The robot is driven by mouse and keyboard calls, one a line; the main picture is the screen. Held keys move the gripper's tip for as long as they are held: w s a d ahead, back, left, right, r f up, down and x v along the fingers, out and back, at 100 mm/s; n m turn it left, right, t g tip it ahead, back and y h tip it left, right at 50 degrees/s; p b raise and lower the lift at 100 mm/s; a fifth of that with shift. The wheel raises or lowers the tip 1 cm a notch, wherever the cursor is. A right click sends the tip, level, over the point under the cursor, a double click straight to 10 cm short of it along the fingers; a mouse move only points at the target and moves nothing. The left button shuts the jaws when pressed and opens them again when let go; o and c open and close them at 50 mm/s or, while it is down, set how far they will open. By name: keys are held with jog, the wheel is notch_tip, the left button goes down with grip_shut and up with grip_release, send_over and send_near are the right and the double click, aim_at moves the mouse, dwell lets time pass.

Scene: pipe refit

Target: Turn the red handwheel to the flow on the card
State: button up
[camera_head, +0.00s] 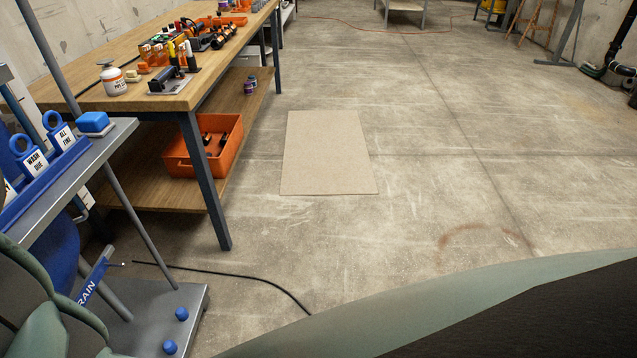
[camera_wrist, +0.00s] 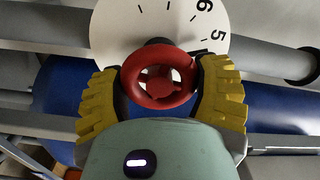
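The red handwheel (camera_wrist: 158,77) is in the middle of the wrist view, in front of a white dial (camera_wrist: 180,22). The dial carries black ticks and the numerals 5 and 6 at its right; its top is cut off. My gripper (camera_wrist: 160,75) has its yellow-backed fingers on both sides of the wheel, with the dark inner pads against its rim at left and right. It looks shut on the wheel. The handwheel and gripper do not show in the head view. I cannot make out a flow card in either view.
Grey pipes and a blue body (camera_wrist: 60,100) lie behind the wheel. In the head view, a workbench (camera_head: 130,84) with tools and an orange crate (camera_head: 178,158) stands left. A grey cart (camera_head: 110,150) with blue tags is nearer. A beige mat (camera_head: 325,150) lies on open floor.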

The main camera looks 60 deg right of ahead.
jog(key=o, duration=0.5)
jog(key=shift+c, duration=0.2)
jog(key=shift+s, duration=0.1)
jog(key=v, duration=1.2)
jog(key=shift+r, duration=0.1)
